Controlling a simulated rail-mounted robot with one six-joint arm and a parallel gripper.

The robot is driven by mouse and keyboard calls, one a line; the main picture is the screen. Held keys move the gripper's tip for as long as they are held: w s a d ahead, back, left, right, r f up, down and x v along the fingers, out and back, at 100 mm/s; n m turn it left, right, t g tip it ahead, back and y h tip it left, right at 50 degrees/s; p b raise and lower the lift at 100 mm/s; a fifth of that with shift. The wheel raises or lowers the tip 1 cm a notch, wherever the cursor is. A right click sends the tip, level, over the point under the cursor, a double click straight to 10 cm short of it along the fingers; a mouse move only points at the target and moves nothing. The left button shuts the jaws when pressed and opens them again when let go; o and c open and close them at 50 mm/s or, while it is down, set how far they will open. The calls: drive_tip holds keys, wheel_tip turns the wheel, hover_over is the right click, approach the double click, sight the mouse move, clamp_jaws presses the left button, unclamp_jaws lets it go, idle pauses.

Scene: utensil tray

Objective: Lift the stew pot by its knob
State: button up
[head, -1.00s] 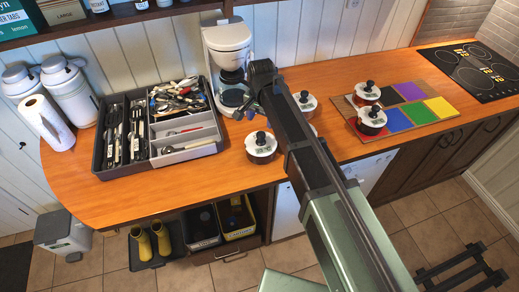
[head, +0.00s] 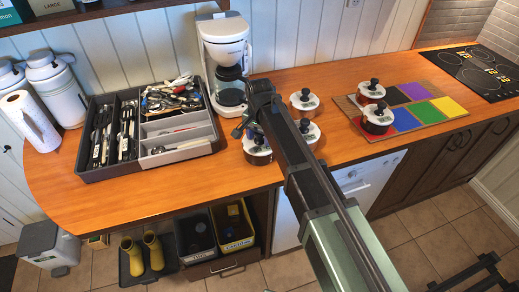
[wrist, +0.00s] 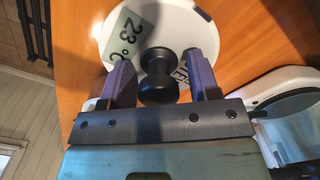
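A white pot (head: 257,155) with a black knob stands on the wooden counter at the front, below my gripper (head: 246,128). In the wrist view its white lid (wrist: 112,45) shows a grey display reading 23 °C and a partly hidden label that I cannot fully read. The black knob (wrist: 158,75) lies between the two purple-grey fingers of my gripper (wrist: 162,80), with a gap on each side. My gripper is open. How far down the fingers reach beside the knob is hard to tell.
Two similar pots (head: 303,102) (head: 307,134) stand just right, partly behind my arm. Two more (head: 371,92) (head: 377,120) stand on a board with coloured squares (head: 447,106). A coffee maker (head: 226,42) stands behind, and a utensil tray (head: 190,147) is to the left.

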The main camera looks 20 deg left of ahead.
clamp_jaws()
drive_tip(key=shift+r, duration=0.2)
wheel_tip(320, 180, up, 20)
drive_tip(key=p, duration=2)
